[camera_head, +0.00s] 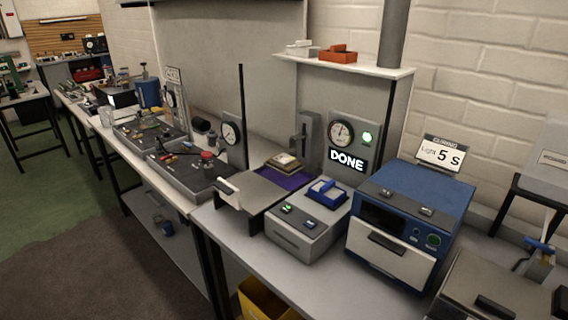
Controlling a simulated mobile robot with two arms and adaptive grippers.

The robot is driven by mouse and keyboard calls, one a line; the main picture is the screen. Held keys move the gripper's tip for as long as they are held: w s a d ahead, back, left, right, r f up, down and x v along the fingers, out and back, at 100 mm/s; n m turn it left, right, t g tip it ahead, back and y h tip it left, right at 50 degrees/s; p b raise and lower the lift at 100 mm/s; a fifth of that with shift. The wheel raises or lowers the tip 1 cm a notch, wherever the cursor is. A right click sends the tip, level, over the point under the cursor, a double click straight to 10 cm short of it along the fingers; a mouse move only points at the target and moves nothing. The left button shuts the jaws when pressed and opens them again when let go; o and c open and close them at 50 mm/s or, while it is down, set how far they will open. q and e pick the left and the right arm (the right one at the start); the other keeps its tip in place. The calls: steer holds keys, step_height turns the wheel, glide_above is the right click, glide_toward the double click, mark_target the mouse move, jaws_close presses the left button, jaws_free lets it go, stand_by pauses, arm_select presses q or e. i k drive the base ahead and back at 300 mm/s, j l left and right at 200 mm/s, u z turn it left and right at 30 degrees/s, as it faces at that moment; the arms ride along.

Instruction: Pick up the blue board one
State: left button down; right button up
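A small blue piece (326,192) with raised edges sits on top of a grey box (303,233) with buttons, near the middle of the bench. It is the blue item that best fits the blue board, but I cannot tell for sure at this size. Nothing is seen touching it from above. Neither of my grippers shows in this view.
A blue curing oven (408,222) stands to the right, under a sign reading "5 S". A purple-topped station (285,177) lies behind left, beside a "DONE" display (346,160). Black trays (195,172) with parts lie left. A yellow bin (262,301) is below the bench.

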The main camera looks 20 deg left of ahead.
mark_target(288, 163)
steer(key=i+j+z, duration=0.15)
steer(key=j, duration=0.5)
steer(key=j+z, duration=0.15)
steer(key=j, duration=0.5)
steer(key=i+j+z, duration=0.15)
steer(key=j, duration=0.55)
